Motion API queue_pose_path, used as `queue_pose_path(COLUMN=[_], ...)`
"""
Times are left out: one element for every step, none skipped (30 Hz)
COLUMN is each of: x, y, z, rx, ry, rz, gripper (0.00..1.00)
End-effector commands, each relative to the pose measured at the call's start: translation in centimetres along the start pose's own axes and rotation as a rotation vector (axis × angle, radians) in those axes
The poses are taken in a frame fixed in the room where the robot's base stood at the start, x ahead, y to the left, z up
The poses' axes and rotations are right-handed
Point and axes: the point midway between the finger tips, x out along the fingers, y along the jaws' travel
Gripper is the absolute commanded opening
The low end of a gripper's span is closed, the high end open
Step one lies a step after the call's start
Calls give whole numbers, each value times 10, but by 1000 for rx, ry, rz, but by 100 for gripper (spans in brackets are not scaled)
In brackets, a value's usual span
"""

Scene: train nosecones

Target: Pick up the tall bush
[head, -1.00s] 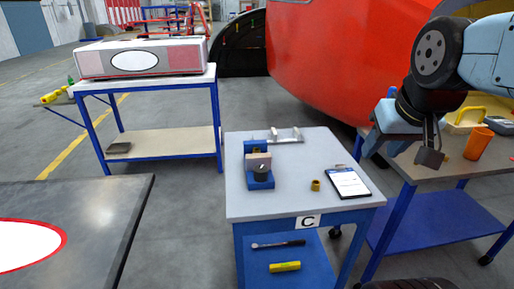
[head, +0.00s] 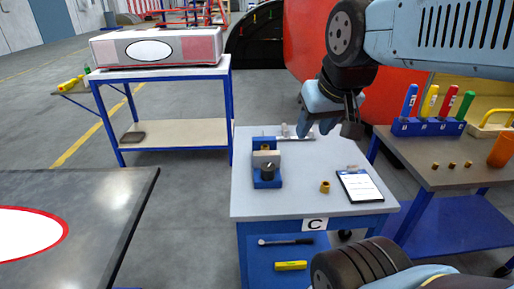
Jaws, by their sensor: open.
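A small brass bush (head: 325,187) stands on the grey top of the table marked C (head: 300,206), left of a clipboard (head: 359,185). The bush on table C looks the tallest. My gripper (head: 328,127) is open, with nothing seen between its fingers. It hangs above the back of table C, higher than the bush and behind it in the picture. It covers part of a metal handled piece (head: 284,131) there.
A blue fixture with a dark knob (head: 267,171) stands left of the bush. The right bench (head: 432,182) holds a blue rack of coloured tools (head: 432,127) and an orange cup (head: 501,151). A torque wrench (head: 286,241) and yellow tool (head: 291,265) lie on the lower shelf.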

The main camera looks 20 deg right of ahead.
Motion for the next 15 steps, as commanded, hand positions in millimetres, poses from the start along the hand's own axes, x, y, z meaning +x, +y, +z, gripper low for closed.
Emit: queue_pose_path(x=[0, 0, 0, 0, 0, 0, 1, 2, 3, 5, 6, 9, 12, 15, 19], y=[0, 0, 0, 0, 0, 0, 0, 0, 0, 0, -7, -11, -12, -12, -12], z=[0, 0, 0, 0, -1, -3, -5, -7, -12, -16, -20, -28, -34, -40, -49], rx=[0, 0, 0, 0, 0, 2, 3, 5, 8, 11, 13, 20, 24, 28, 35], ry=[0, 0, 0, -1, -2, -4, -8, -12, -21, -29, -39, -52, -64, -76, -93], rz=[0, 0, 0, 0, -1, -1, -2, -3, -6, -7, -10, -14, -16, -18, -20], gripper=[43, 43, 45, 48, 51, 55, 58, 61, 63, 63, 63, 63, 63, 63, 63])
